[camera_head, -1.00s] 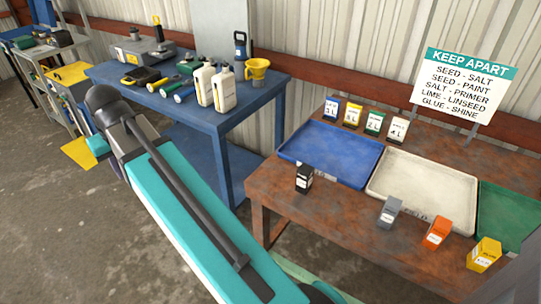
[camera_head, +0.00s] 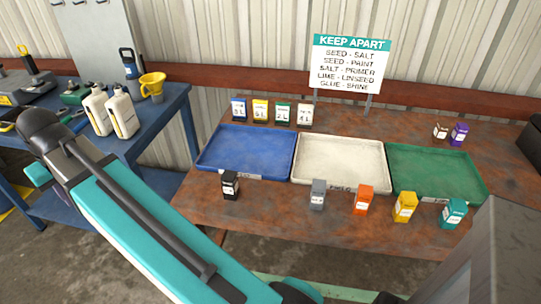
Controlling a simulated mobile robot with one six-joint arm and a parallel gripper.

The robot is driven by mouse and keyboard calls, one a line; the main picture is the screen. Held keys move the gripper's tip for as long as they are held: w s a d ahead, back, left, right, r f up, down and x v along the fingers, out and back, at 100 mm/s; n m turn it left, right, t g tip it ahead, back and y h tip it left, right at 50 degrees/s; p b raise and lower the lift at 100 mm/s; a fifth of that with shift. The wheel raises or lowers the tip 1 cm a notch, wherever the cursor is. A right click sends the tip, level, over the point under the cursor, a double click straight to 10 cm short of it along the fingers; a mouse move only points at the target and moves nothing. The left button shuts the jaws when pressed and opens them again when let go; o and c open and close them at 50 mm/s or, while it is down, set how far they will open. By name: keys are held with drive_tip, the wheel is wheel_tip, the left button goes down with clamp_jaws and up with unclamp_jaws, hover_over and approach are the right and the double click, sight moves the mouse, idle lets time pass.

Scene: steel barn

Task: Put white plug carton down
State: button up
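I cannot make out a white plug carton for sure in the head view. Small upright pieces stand in a row behind the trays, and the rightmost one is a white-fronted piece (camera_head: 304,116); whether it is a carton or a label card I cannot tell. A blue tray (camera_head: 215,165), a white tray (camera_head: 340,186) and a green tray (camera_head: 470,192) lie side by side on the rusty-brown table and look empty. My teal arm link crosses the lower left, but my gripper is out of view, so what it holds is hidden.
Black (camera_head: 230,186), grey (camera_head: 317,194), orange (camera_head: 362,200), yellow (camera_head: 405,207) and teal (camera_head: 453,213) cartons stand along the table's front. Brown (camera_head: 440,131) and purple (camera_head: 459,134) cartons stand behind the green tray. A KEEP APART sign (camera_head: 350,65) lists pairs. A blue bench (camera_head: 165,110) stands left.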

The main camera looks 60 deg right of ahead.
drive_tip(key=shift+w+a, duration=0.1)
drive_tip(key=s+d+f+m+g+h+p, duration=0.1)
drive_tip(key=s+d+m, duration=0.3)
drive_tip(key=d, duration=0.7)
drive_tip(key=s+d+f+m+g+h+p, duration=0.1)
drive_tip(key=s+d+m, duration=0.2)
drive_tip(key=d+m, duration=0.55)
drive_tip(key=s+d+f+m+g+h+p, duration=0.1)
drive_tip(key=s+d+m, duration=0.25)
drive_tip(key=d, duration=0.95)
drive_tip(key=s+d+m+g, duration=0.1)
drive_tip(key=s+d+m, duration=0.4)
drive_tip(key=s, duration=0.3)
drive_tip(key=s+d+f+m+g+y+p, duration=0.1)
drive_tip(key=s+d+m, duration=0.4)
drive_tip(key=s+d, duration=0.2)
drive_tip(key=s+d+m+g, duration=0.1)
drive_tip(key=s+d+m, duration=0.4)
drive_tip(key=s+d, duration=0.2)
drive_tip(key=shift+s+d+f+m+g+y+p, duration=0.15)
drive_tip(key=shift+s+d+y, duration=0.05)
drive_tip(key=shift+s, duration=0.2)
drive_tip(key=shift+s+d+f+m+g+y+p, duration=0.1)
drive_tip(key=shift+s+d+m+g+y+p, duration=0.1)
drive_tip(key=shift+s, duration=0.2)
